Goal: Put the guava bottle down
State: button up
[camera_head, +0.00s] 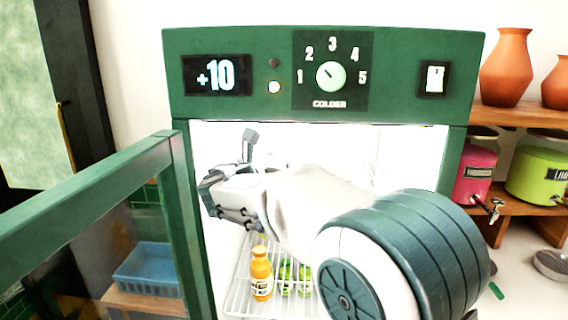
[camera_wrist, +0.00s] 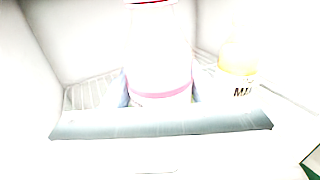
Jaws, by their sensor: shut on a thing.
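In the wrist view my gripper (camera_wrist: 160,92) is shut on a bottle (camera_wrist: 159,55), likely the guava bottle. It looks washed-out white, with a red top edge and a pink band low down. My gripper also shows in the head view (camera_head: 222,190), inside the open fridge at the upper left of its cavity. The held bottle cannot be made out in the head view. A wire shelf (camera_wrist: 88,92) shows behind the held bottle. Whether the bottle's base touches a shelf is hidden.
A pale bottle marked "MI" (camera_wrist: 240,75) stands right of the held bottle. On a lower wire shelf (camera_head: 238,296) stand an orange bottle (camera_head: 261,275) and green items (camera_head: 286,277). The open glass door (camera_head: 172,200) is at left; my arm fills the opening's right.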

jog(key=shift+w+r, duration=0.1)
jog(key=shift+w, duration=0.75)
jog(key=shift+f+p, duration=0.3)
jog(key=shift+f, duration=1.45)
jog(key=shift+f, duration=0.2)
jog(key=o, duration=1.4)
jog(key=shift+r, duration=0.25)
jog(key=b+v, duration=0.1)
jog(key=v, duration=0.6)
jog(key=shift+s+a+b, duration=0.1)
jog(key=shift+s+b, duration=0.15)
jog(key=shift+b, duration=0.1)
